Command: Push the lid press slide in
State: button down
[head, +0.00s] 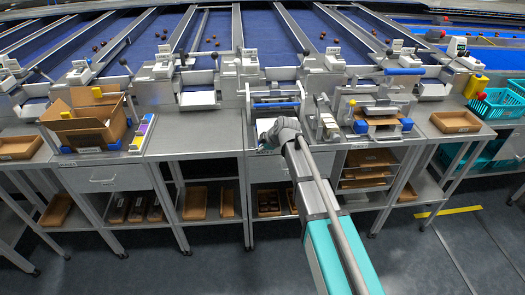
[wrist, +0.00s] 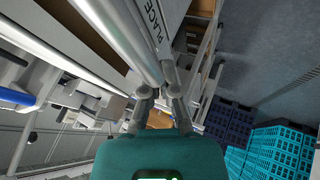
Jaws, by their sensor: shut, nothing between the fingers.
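A press-like frame (head: 377,104) stands on the bench right of my arm in the head view. It has a blue-gripped lever (head: 405,72) on top. A brown carton tray (head: 381,121) sits low in it between two blue blocks (head: 361,126). I cannot tell for certain which part is the lid press slide. My gripper (wrist: 161,85) is shut and empty in the wrist view, its fingers close to a metal bar (wrist: 122,38) and a panel edge marked "PLACE" (wrist: 154,22). I cannot tell whether they touch. In the head view my arm hides the gripper.
A station with a blue bar (head: 275,104) stands behind my arm's end. An open cardboard box (head: 88,120) is at left, and a brown tray (head: 455,122) at right. Teal crates (head: 497,103) stand far right. The floor in front (head: 190,265) is clear.

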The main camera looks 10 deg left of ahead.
aim_at(262, 126)
jog(key=shift+w, duration=0.1)
dwell(0.3)
jog(key=w+a, duration=0.1)
jog(key=w, duration=0.4)
jog(key=w+a, duration=0.2)
jog(key=w, duration=0.3)
jog(key=w+a, duration=0.1)
jog(key=w, duration=0.4)
jog(key=shift+w+a, duration=0.25)
jog(key=shift+a, duration=0.05)
jog(key=shift+r, duration=0.1)
jog(key=shift+s+d, duration=0.15)
jog(key=shift+s, duration=0.25)
jog(key=s, duration=0.3)
jog(key=shift+s+d, duration=0.1)
jog(key=shift+d, duration=0.3)
jog(key=shift+p+v, duration=0.85)
jog(key=shift+v, duration=0.15)
jog(key=p+v, duration=0.6)
jog(key=v, duration=0.2)
jog(key=shift+s+d, duration=0.1)
jog(key=shift+s, duration=0.05)
